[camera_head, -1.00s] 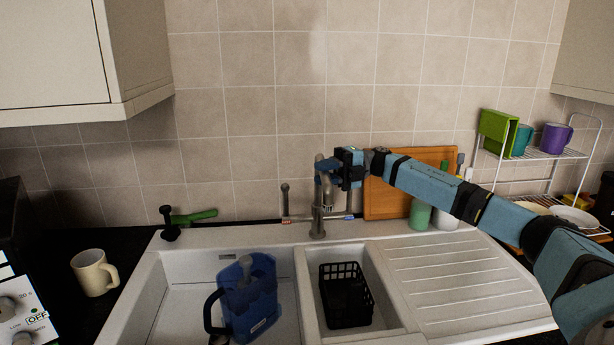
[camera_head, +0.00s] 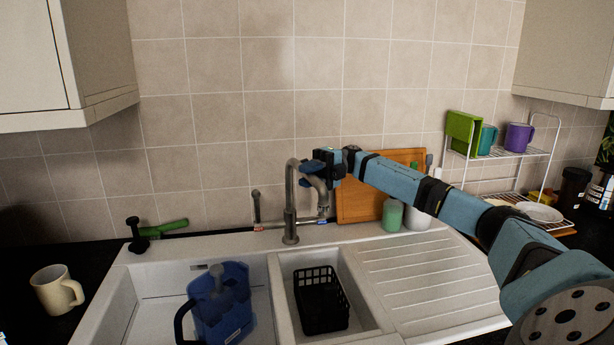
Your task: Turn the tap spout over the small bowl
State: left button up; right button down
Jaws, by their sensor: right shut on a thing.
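The metal tap (camera_head: 290,215) stands upright behind the sink. Its curved spout (camera_head: 316,187) bends to the right, with its end in line with the small bowl (camera_head: 362,312) in the picture. My right gripper (camera_head: 312,178) is shut on the spout near the top of its bend and partly hides it. The small bowl is the narrower right-hand basin and has a black basket (camera_head: 318,299) in it. The large bowl (camera_head: 150,290) is to its left and has a blue jug (camera_head: 222,305) in it. My left gripper is not in view.
A wooden board (camera_head: 365,203) and bottles (camera_head: 392,215) stand behind the ribbed drainer (camera_head: 425,275). A white rack (camera_head: 510,155) with cups stands at the right. A cream mug (camera_head: 57,290) is at the left. Cupboards hang above both sides.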

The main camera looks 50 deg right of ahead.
jog(key=c, duration=0.9)
grip_release()
jog(key=shift+c, duration=0.2)
jog(key=d+b, duration=0.1)
jog(key=d, duration=1.2)
jog(key=shift+s+d, duration=0.35)
jog(key=shift+d, duration=0.05)
